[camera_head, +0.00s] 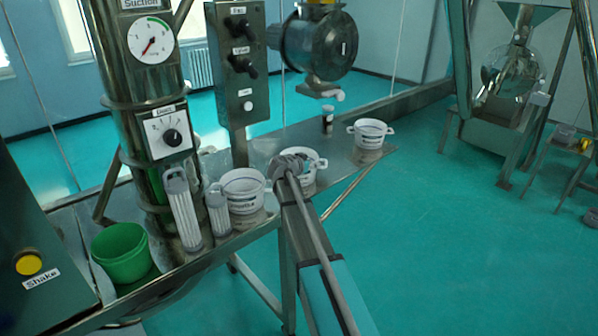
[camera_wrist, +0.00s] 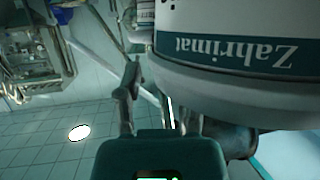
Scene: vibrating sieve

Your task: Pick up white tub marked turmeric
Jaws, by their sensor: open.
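Three white two-handled tubs stand on the steel table in the head view: a left one (camera_head: 243,191), a middle one (camera_head: 310,176) and a right one (camera_head: 370,134). Their labels are too small to read there, so I cannot tell which is marked turmeric. My gripper (camera_head: 289,163) is at the middle tub, partly covering it. In the wrist view a white tub (camera_wrist: 205,88) fills the upper right, with "Zahrimat" upside down on its dark label. My gripper (camera_wrist: 160,105) is open there, one finger left of the tub; the tub's overlap hides much of the other side.
A green bucket (camera_head: 122,254) and two clear-sided cylinders, one tall (camera_head: 184,210) and one short (camera_head: 218,214), stand left on the table (camera_head: 232,242). A small dark-and-white jar (camera_head: 327,122) stands behind, under a spout. A control post (camera_head: 238,75) rises behind the tubs.

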